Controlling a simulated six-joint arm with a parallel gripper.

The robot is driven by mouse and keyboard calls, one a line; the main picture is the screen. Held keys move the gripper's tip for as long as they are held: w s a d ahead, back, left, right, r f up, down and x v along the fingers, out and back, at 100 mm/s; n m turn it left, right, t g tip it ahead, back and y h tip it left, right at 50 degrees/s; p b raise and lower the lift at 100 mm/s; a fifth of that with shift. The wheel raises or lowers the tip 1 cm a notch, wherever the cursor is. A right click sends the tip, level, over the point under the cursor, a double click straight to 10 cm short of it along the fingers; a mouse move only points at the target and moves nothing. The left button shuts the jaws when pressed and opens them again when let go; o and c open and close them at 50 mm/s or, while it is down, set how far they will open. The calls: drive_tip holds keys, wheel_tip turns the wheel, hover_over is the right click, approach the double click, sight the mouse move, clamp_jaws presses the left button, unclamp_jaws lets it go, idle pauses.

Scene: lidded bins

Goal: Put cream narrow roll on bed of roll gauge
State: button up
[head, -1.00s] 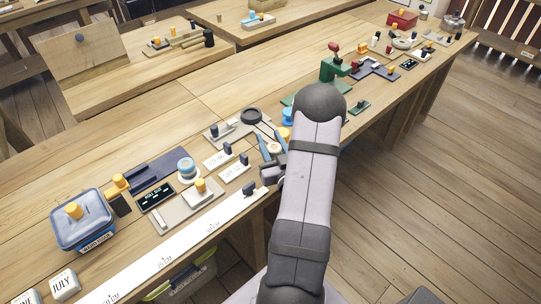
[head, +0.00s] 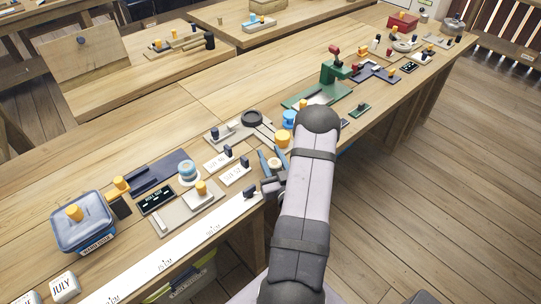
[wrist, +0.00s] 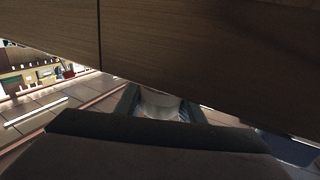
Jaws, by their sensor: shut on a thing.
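In the wrist view a pale rounded piece (wrist: 160,106) shows between the fingers, largely in shadow. I cannot tell for sure which fixture is the roll gauge. A pale grey plate (head: 177,222) with a yellow knob and a raised block lies to the left of my gripper, beside a black label plate (head: 156,200) whose text is too small to read.
Two white label cards (head: 236,174) with dark knobs lie just left of my gripper. A long white ruler strip (head: 160,262) runs along the front edge. A blue lidded bin (head: 83,222) stands far left. A green press (head: 331,75) stands behind my arm. Brown wood fills the upper wrist view.

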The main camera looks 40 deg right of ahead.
sight(276, 171)
drive_tip(key=shift+f+b, duration=0.25)
drive_tip(key=shift+b, duration=0.05)
drive_tip(key=o, duration=1)
drive_tip(key=shift+o, duration=0.2)
drive_tip(key=shift+r, duration=0.1)
drive_tip(key=shift+s+a, duration=0.1)
drive_tip(key=shift+s, duration=0.25)
drive_tip(key=b+v, duration=0.1)
drive_tip(key=v, duration=0.4)
drive_tip(key=shift+s+a+b, duration=0.2)
drive_tip(key=shift+s+b, duration=0.05)
drive_tip(key=shift+b, duration=0.15)
drive_tip(key=shift+o, duration=0.4)
drive_tip(key=shift+s+a, duration=0.3)
drive_tip(key=shift+s, duration=0.15)
